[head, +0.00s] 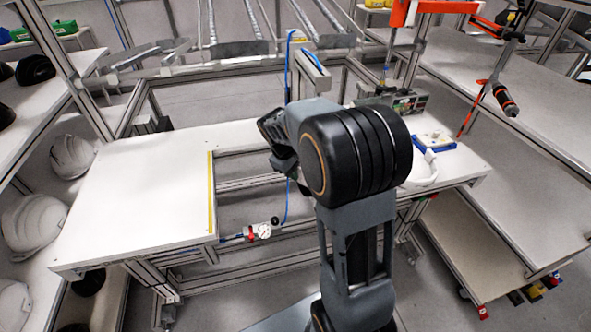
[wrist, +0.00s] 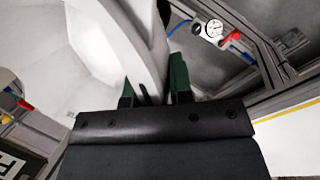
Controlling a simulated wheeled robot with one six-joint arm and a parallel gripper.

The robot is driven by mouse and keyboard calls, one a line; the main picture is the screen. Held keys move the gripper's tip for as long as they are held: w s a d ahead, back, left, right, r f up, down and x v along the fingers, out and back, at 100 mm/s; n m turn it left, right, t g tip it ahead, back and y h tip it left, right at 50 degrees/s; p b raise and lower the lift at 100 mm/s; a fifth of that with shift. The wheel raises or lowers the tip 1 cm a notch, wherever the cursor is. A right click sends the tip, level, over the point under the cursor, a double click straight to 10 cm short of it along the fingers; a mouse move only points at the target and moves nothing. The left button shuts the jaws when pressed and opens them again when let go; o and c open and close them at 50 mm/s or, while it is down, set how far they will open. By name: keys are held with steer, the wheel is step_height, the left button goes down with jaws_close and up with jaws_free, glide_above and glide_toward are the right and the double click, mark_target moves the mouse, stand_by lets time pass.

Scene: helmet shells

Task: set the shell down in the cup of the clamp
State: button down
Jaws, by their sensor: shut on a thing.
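The white shell (wrist: 98,38) fills the upper left of the wrist view, with its curved rim between the green fingers of my gripper (wrist: 154,88). My gripper is shut on this rim. In the head view my own arm hides the gripper and most of the area around it. A white curved piece (head: 427,172) shows just right of my arm there; it looks like part of the shell, but I cannot be sure. I cannot make out the clamp or its cup in either view.
The white worktable (head: 135,200) is bare at left, beside a yellow strip (head: 211,192) and a framed opening. A gauge (head: 263,231) sits at the opening's front. A blue-edged tray (head: 434,142) lies at right. White helmet shells (head: 35,221) stand on the left rack.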

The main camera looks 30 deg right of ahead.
steer(key=c, duration=0.9)
jaws_free()
steer(key=shift+c, duration=0.2)
steer(key=v, duration=1.4)
steer(key=shift+p, duration=0.4)
steer(key=s+a+f+m+t+y+p, duration=0.1)
steer(key=s+a+f+m, duration=0.1)
steer(key=s, duration=0.6)
steer(key=s+a+f+m+t+y+p, duration=0.1)
steer(key=s+a+f+m+t+y, duration=0.1)
steer(key=s, duration=0.6)
steer(key=shift+a+f+m+t, duration=0.3)
steer(key=shift+a+m, duration=0.1)
steer(key=shift+a, duration=0.4)
